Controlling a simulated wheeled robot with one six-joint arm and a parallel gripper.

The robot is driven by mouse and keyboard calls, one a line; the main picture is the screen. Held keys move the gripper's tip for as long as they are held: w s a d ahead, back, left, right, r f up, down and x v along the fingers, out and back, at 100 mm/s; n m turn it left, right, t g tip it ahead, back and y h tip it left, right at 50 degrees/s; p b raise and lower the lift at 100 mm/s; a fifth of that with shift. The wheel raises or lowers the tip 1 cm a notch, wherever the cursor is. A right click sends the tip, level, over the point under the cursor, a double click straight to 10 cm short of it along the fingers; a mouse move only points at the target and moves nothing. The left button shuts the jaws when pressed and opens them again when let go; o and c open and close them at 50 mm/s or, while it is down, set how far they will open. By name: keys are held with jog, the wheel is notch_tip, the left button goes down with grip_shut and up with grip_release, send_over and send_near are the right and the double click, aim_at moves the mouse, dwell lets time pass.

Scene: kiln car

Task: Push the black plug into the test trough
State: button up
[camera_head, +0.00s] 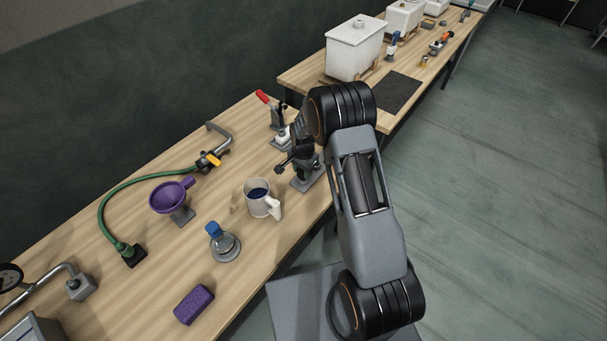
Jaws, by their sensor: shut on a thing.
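My gripper (301,155) is at the end of my arm, low over the front edge of the near bench. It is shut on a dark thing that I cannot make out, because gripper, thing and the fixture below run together. This dark fixture stands on a grey base plate (308,178) just under my gripper. I cannot pick out the black plug for certain. I cannot tell which thing is the test trough; white lidded tanks (355,47) stand on the far bench, beyond my arm.
A white mug (262,201) with dark liquid stands left of my gripper. A red-handled clamp (278,118) is just behind. A dark mat (396,91) lies on the far bench.

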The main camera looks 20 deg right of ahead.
jog(key=shift+r+p, duration=1.05)
jog(key=shift+r, duration=1.1)
